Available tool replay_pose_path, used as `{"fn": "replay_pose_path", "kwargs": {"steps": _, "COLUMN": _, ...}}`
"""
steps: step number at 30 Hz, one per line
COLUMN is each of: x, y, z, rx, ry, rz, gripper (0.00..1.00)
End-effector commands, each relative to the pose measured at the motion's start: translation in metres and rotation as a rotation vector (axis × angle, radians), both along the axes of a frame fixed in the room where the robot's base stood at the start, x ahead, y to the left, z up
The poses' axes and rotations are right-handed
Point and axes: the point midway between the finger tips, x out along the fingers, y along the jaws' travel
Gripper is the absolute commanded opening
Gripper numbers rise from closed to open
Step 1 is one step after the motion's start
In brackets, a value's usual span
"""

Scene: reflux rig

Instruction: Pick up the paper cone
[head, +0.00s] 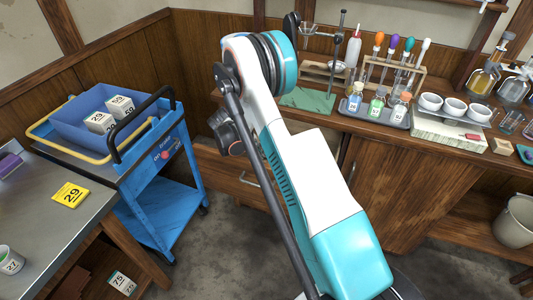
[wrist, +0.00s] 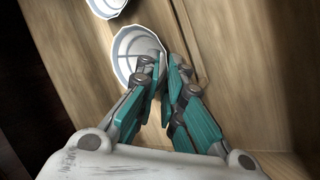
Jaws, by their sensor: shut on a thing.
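In the wrist view a white paper cone (wrist: 128,48), open end toward the camera, sits against light wood boards. My gripper (wrist: 166,66) is shut on the right side of its rim, with one finger over the cone's opening and the other beside it. A second white cone (wrist: 106,5) is partly cut off at the top edge. In the head view my arm hides the gripper and the cones. I cannot tell whether the held cone is clear of the wood.
A wood panel edge runs down the wrist view (wrist: 188,38). In the head view a wooden bench (head: 375,170) holds white bowls (head: 430,101), small bottles and a pipette rack. A blue cart (head: 160,185) and a steel table (head: 45,225) stand left. Floor shows between cart and bench.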

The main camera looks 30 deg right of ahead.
Motion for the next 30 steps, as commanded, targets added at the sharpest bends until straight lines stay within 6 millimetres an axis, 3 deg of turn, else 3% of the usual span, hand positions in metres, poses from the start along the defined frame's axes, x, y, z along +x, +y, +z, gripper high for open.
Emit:
{"fn": "replay_pose_path", "kwargs": {"steps": 8, "x": 0.000, "y": 0.000, "z": 0.007, "rx": 0.000, "ry": 0.000, "rz": 0.000, "gripper": 0.02}}
{"fn": "replay_pose_path", "kwargs": {"steps": 14, "x": 0.000, "y": 0.000, "z": 0.033, "rx": 0.000, "ry": 0.000, "rz": 0.000, "gripper": 0.02}}
{"fn": "replay_pose_path", "kwargs": {"steps": 24, "x": -0.001, "y": 0.000, "z": 0.125, "rx": 0.000, "ry": 0.000, "rz": 0.000, "gripper": 0.02}}
{"fn": "replay_pose_path", "kwargs": {"steps": 30, "x": 0.000, "y": 0.000, "z": 0.164, "rx": 0.000, "ry": 0.000, "rz": 0.000, "gripper": 0.02}}
